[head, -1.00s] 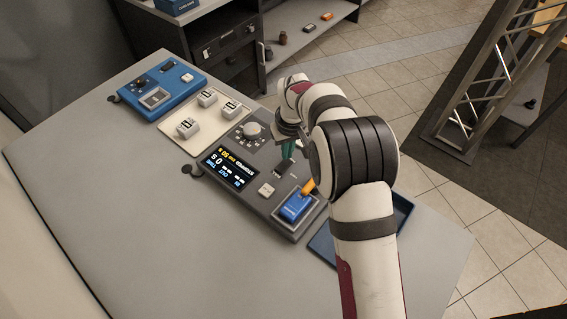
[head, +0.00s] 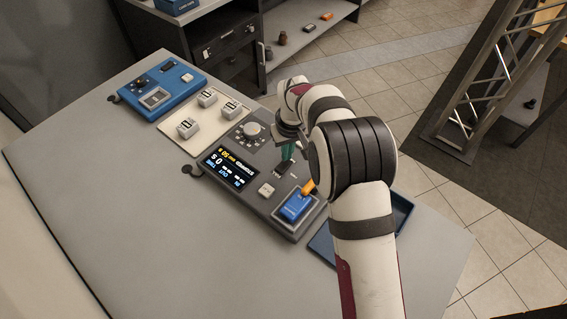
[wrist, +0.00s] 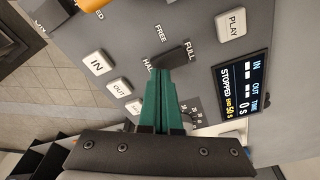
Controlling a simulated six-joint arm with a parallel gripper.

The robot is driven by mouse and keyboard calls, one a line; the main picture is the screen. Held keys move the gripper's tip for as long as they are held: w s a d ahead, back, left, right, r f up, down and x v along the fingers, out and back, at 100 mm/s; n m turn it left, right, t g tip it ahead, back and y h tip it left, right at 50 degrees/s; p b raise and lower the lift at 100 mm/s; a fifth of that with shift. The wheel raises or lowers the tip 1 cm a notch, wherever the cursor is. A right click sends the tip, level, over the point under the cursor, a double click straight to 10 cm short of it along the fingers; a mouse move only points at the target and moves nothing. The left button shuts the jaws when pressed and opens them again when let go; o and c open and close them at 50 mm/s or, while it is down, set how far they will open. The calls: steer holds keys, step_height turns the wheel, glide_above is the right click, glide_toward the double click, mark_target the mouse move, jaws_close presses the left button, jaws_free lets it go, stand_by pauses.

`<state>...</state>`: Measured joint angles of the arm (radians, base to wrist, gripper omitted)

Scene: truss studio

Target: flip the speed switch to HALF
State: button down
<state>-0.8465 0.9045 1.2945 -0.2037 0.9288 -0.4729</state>
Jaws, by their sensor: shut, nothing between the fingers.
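The dark grey control panel (head: 240,212) lies on the sloping grey table. In the wrist view its speed switch area carries the printed labels FREE, FULL (wrist: 188,53) and HALF, the last partly covered. My gripper (wrist: 160,75) has green fingers pressed together with nothing between them. Their tips are right at these labels, just below FREE and between HALF and FULL. In the head view the green fingers (head: 288,152) point down over the panel, right of the knob (head: 253,130).
The display (wrist: 240,85) reads STOPPED. Around the switch are a PLAY button (wrist: 231,24), an IN button (wrist: 97,63) and an OUT button (wrist: 121,88).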

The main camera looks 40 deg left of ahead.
mark_target(289, 162)
steer(key=shift+f, duration=0.6)
steer(key=shift+r, duration=3.5)
steer(key=s+d+r+m, duration=0.2)
steer(key=d+r+m, duration=0.35)
steer(key=d, duration=0.75)
steer(key=s+d+r+m, duration=0.35)
steer(key=d+r, duration=0.35)
steer(key=d, duration=0.6)
steer(key=s+d+f+m, duration=0.1)
steer(key=s+d+m, duration=0.3)
steer(key=s, duration=0.4)
steer(key=s+d+f+m+g, duration=0.1)
steer(key=s+d+m, duration=0.3)
steer(key=s+d, duration=0.2)
steer(key=shift+s+d+f+m, duration=0.2)
steer(key=shift+s+d+m, duration=0.15)
steer(key=shift+s, duration=0.85)
